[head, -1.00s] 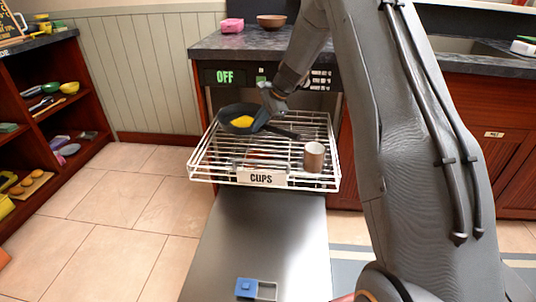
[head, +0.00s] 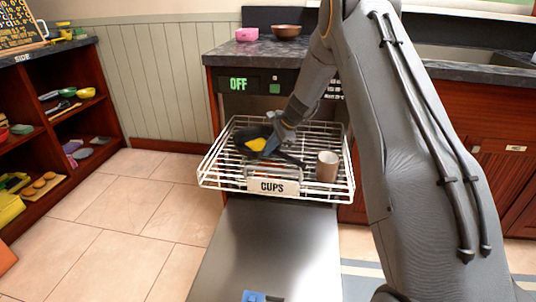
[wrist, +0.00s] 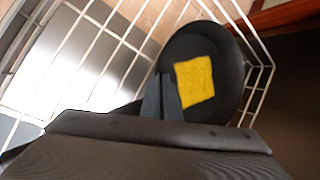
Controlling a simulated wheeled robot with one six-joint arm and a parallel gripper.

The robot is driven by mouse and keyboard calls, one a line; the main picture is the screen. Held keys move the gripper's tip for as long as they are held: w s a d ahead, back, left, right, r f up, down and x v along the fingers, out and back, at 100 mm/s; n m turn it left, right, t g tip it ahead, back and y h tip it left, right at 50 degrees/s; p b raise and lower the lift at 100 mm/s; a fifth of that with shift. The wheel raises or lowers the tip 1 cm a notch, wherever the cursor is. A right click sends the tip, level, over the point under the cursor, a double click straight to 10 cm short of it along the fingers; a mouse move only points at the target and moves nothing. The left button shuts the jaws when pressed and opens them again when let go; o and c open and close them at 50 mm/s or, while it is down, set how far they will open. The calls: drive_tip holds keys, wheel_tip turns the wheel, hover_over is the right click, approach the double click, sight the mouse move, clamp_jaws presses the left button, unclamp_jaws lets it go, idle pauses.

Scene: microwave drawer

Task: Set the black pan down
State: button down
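The black pan (head: 243,135) is over the left back part of the white wire rack (head: 210,184), level or nearly so, with a yellow square piece (head: 256,145) in it. Its handle (head: 290,159) points right toward the mug. My gripper (head: 270,150) is at the pan's handle side. In the wrist view the two fingers (wrist: 161,98) are close together at the pan (wrist: 215,45), beside the yellow piece (wrist: 195,80), and look shut on the pan. The exact grip is partly hidden, and whether the pan's underside touches the wires is unclear.
A brown mug (head: 327,166) stands at the rack's right, near the handle's end. The rack's front carries a "CUPS" label (head: 272,187). A pink item (head: 247,34) and a brown bowl (head: 286,31) sit on the counter behind. Open shelves (head: 65,115) stand at left.

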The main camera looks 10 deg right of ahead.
drive_tip(key=shift+f, duration=0.85)
drive_tip(key=shift+f, duration=0.1)
drive_tip(key=c, duration=2)
unclamp_jaws()
